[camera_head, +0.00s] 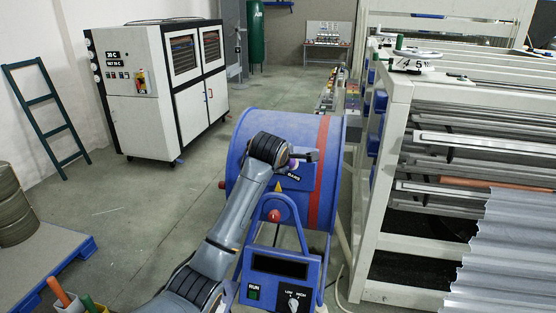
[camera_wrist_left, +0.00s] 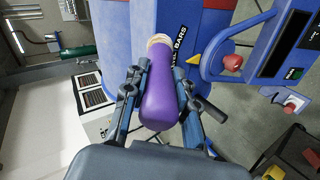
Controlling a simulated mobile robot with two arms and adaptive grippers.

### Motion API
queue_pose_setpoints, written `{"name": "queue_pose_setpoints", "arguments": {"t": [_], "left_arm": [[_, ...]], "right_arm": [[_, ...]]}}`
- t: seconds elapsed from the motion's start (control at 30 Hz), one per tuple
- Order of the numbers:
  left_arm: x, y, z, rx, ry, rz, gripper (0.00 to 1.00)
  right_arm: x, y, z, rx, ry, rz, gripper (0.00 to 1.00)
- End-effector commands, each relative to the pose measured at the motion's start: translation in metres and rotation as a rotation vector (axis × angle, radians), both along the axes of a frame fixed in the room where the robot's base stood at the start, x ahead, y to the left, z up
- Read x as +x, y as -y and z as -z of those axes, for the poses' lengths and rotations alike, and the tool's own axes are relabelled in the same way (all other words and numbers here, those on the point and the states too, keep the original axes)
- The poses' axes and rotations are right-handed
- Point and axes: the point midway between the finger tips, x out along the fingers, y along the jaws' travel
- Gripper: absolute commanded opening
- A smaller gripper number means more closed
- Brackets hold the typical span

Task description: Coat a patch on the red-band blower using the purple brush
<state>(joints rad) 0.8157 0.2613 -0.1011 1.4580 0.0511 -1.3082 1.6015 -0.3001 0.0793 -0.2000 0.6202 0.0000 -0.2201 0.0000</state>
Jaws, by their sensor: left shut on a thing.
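The blower (camera_head: 252,140) is a large blue drum with a red band (camera_head: 323,170) around its right part, standing in the middle of the head view. My left gripper (camera_head: 300,160) is in front of the drum's side. It is shut on the purple brush (camera_wrist_left: 160,92), whose thick handle lies between the fingers in the left wrist view. The pale bristle end (camera_wrist_left: 158,40) points at the blue drum surface (camera_wrist_left: 190,25), next to white lettering. I cannot tell whether the bristles touch it. In the head view my arm hides most of the brush. My right gripper is not in view.
A control box (camera_head: 280,270) with a RUN button and a knob is on the blower's front. A white rack (camera_head: 385,200) with metal sheets stands close at the right. A white cabinet (camera_head: 135,100) stands back left. Coloured handles (camera_head: 62,298) poke up at the lower left.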

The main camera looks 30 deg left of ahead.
Motion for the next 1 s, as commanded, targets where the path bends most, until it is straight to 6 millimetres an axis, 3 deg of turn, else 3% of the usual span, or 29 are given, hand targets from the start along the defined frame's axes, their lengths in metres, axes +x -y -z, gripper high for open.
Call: {"name": "queue_pose_setpoints", "arguments": {"t": [0.27, 1.0], "left_arm": [[0.003, 0.005, 0.000, 0.001, 0.001, -0.001, 0.00], [-0.010, -0.039, 0.000, 0.000, 0.000, -0.002, 0.00]], "right_arm": [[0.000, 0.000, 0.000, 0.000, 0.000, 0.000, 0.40], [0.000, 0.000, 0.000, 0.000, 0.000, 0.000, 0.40]]}}
